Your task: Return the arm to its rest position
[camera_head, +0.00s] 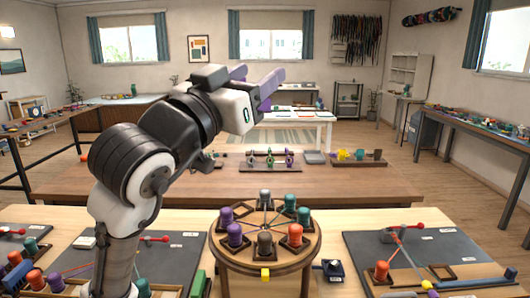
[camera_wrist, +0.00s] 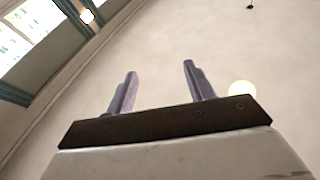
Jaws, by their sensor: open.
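My arm is raised and bent over the left side of the near table in the head view. My gripper (camera_head: 268,83) is at the upper middle of that view, held high above the tables and pointing right, with purple fingers. The wrist view also shows my gripper (camera_wrist: 160,88), its two purple fingers apart with nothing between them. My gripper touches nothing.
A dark mat (camera_head: 360,250) with red and yellow pieces lies on the right, and another mat (camera_head: 185,253) on the left, partly behind my arm. A wooden table (camera_head: 370,185) behind holds small racks. The air around my gripper looks clear.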

